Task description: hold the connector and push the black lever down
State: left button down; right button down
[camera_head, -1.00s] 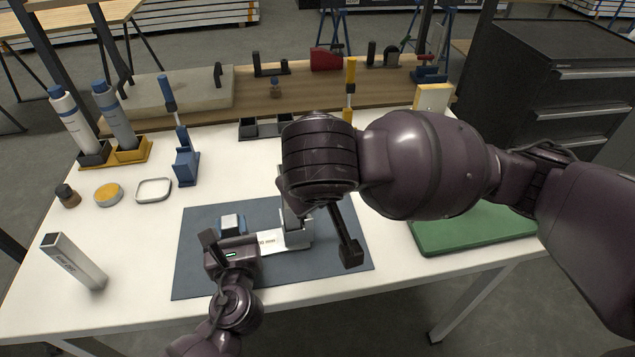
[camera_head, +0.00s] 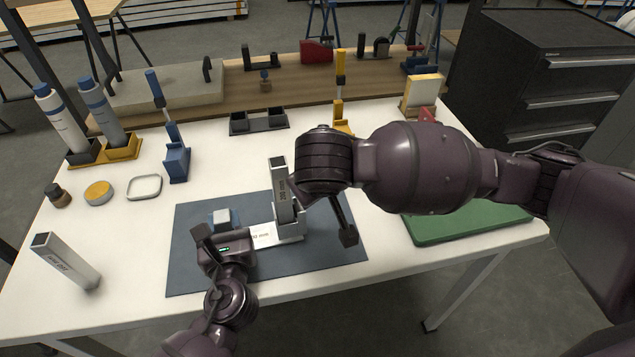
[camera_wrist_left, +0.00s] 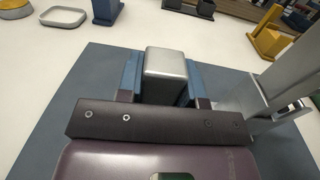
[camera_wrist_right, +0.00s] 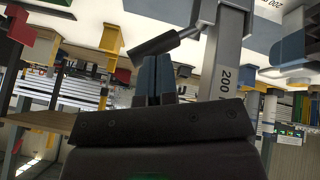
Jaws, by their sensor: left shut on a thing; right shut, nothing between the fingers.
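The grey metal connector (camera_head: 263,236) lies on the dark mat, with an upright tube (camera_head: 281,188) standing in its right end. The tube also shows in the right wrist view (camera_wrist_right: 222,75). The black lever (camera_head: 347,236) sticks out to the right of the tube, sloping down to its thick end; it also shows in the right wrist view (camera_wrist_right: 163,40). My left gripper (camera_head: 222,217) is shut on the connector's left end (camera_wrist_left: 166,66), between blue pads. My right gripper (camera_wrist_right: 155,78) is shut and empty beside the tube, near the lever. In the head view my right arm hides its fingers.
A blue-handled tool in a stand (camera_head: 175,160), a white dish (camera_head: 144,188) and two bottles are at the back left. A green board (camera_head: 470,222) lies at the right. The mat (camera_head: 195,280) is clear at its front.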

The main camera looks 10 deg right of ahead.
jog(key=shift+d, duration=0.1)
jog(key=d+f+y, duration=0.2)
jog(key=d+f, duration=0.2)
jog(key=shift+w+m, duration=0.15)
jog(key=shift+m, duration=0.25)
dwell(0.8)
jog(key=shift+a+r+y, duration=0.1)
jog(key=shift+y, duration=0.2)
jog(key=shift+a+r, duration=0.25)
jog(key=shift+a, duration=0.4)
jog(key=d+v, duration=0.2)
jog(key=v, duration=1.1)
jog(key=shift+s+d+f, duration=0.15)
jog(key=shift+s+d, duration=0.1)
jog(key=shift+d, duration=0.2)
